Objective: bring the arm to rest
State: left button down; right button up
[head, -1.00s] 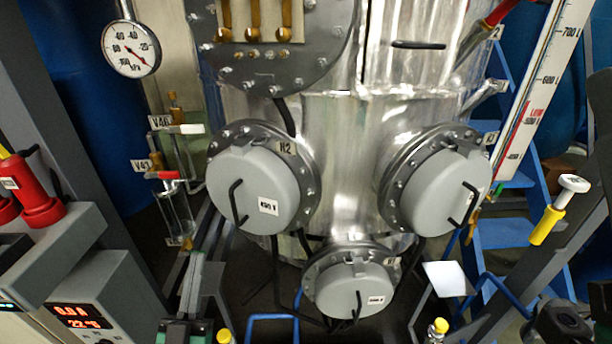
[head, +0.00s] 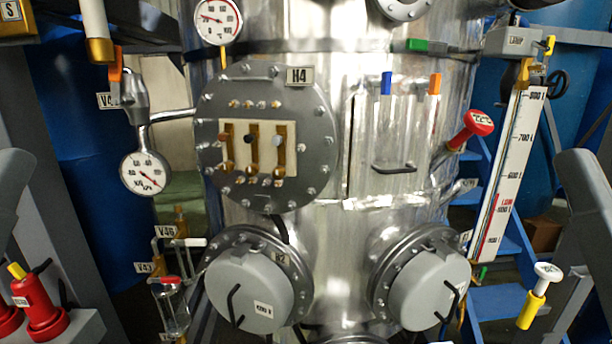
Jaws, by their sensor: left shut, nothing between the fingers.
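My left gripper is hard to make out in the head view. A grey tapered part (head: 10,195) stands at the left edge, and I cannot make out fingertips there. No held object shows on that side. A similar grey part (head: 590,190) stands at the right edge. My right gripper's fingers do not show.
A steel vessel (head: 335,235) fills the middle, with flange H4 (head: 215,110) and two grey hatches (head: 250,290) (head: 430,290). Pressure gauges (head: 146,172) hang at the left. Red-handled (head: 480,122) and yellow-white (head: 533,310) fittings and a level scale (head: 510,170) are at the right.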

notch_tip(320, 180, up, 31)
jog(key=p, duration=2.8)
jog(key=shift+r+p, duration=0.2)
jog(key=shift+p, duration=0.1)
